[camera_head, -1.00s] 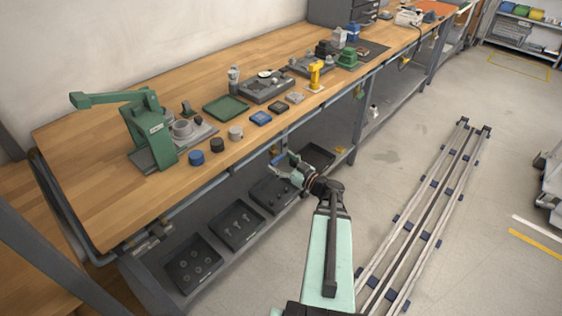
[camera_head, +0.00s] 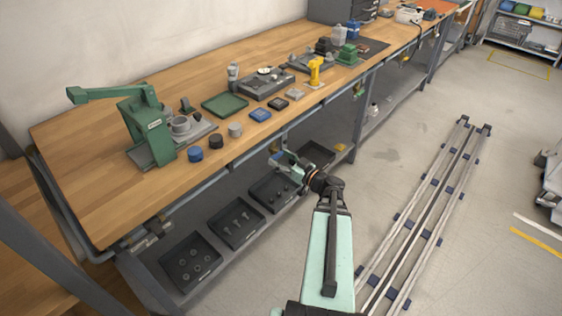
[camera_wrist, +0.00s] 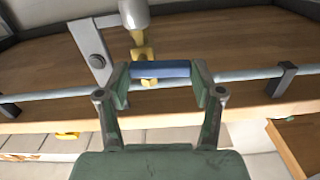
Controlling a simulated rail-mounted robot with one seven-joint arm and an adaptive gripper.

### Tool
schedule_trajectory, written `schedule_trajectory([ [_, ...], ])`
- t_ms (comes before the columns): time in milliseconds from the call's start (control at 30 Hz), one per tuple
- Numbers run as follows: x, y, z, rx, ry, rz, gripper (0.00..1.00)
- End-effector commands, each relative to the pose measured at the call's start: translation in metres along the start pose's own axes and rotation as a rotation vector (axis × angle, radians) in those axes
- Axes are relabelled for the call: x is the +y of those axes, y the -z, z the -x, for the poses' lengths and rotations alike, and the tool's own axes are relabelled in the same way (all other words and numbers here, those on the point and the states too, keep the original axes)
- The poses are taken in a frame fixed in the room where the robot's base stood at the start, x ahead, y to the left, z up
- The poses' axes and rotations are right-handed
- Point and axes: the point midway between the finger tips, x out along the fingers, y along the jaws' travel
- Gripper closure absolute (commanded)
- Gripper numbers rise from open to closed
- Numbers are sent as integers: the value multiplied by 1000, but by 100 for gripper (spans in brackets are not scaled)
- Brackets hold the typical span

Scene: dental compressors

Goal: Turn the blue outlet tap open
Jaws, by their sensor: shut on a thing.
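The blue outlet tap handle (camera_wrist: 160,69) lies crosswise between both fingertips of my gripper (camera_wrist: 162,76) in the wrist view. My gripper is shut on it, with one finger at each end of the blue bar. A brass-yellow fitting (camera_wrist: 143,50) is just behind the handle, below a grey cylindrical part (camera_wrist: 134,14). In the head view my gripper (camera_head: 280,159) is at the bench's front edge, below the tabletop. The tap is too small and covered there to make out. I cannot tell how far the handle is turned.
A grey pipe (camera_wrist: 50,94) runs along the bench edge, held by brackets (camera_wrist: 284,79). The wooden bench (camera_head: 95,185) carries a green press (camera_head: 147,130), a green tray (camera_head: 225,104) and several small parts. Dark trays (camera_head: 237,224) sit on the lower shelf. Open floor lies right of the bench.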

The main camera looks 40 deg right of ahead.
Motion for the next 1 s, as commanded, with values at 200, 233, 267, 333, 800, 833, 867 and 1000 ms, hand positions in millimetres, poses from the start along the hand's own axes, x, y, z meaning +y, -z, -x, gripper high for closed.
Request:
schedule_trajectory([
  [200,0,-2,0,3,2,-152,68],
  [233,0,-1,0,3,2,-177,68],
  [267,0,0,0,3,2,-203,68],
  [333,1,1,0,3,2,-269,68],
  [800,6,12,-1,2,3,-717,68],
  [833,7,12,-1,1,3,-746,68],
  [867,7,13,-1,1,3,-774,68],
  [1000,9,15,-1,1,3,-908,68],
])
